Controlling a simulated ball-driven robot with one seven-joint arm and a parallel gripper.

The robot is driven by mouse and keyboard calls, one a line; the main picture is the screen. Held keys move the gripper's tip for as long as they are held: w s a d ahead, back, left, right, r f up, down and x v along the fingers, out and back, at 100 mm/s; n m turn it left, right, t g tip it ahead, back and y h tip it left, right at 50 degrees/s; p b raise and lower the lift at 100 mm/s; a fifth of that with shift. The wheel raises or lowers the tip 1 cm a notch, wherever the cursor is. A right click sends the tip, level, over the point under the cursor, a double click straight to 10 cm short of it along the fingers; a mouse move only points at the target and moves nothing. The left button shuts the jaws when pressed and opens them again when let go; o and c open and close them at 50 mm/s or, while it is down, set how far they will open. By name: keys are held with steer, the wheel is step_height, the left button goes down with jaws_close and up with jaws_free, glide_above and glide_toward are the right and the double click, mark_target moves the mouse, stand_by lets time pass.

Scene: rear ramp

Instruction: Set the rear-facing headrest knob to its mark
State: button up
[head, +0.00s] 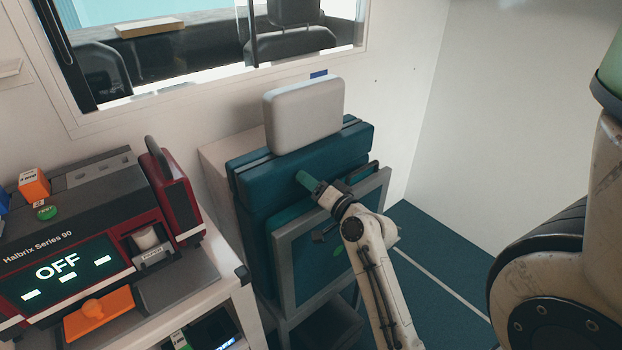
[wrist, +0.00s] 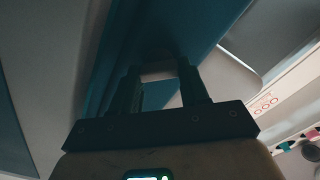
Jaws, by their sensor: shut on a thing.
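The pale grey headrest (head: 303,115) stands upright on top of the teal seat back (head: 262,178). In the wrist view the headrest (wrist: 232,80) shows at the right, beyond the fingers. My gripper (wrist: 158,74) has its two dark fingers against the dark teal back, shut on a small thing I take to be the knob. The knob's outline is lost in shadow between the fingertips. In the head view my wrist and arm cover this spot. I cannot make out the mark or where the knob points relative to it.
A red and black device (head: 118,225) with an OFF display stands on a white cabinet (head: 225,290) at the left. A window (head: 200,50) is above. Dark teal floor (head: 440,250) is open at the right.

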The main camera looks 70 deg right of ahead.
steer(key=m+p, duration=0.2)
steer(key=m, duration=0.3)
steer(key=shift+p, duration=0.35)
steer(key=shift+f+m+p, duration=0.15)
steer(key=shift+m+p, duration=0.4)
steer(key=shift+m, duration=1.05)
steer(key=o, duration=1.1)
steer(key=shift+c, duration=0.2)
steer(key=shift+s, duration=0.1)
steer(key=b+v, duration=0.2)
steer(key=v, duration=0.8)
steer(key=shift+s+b, duration=0.3)
steer(key=shift+b, duration=0.1)
steer(key=shift+a, duration=0.15)
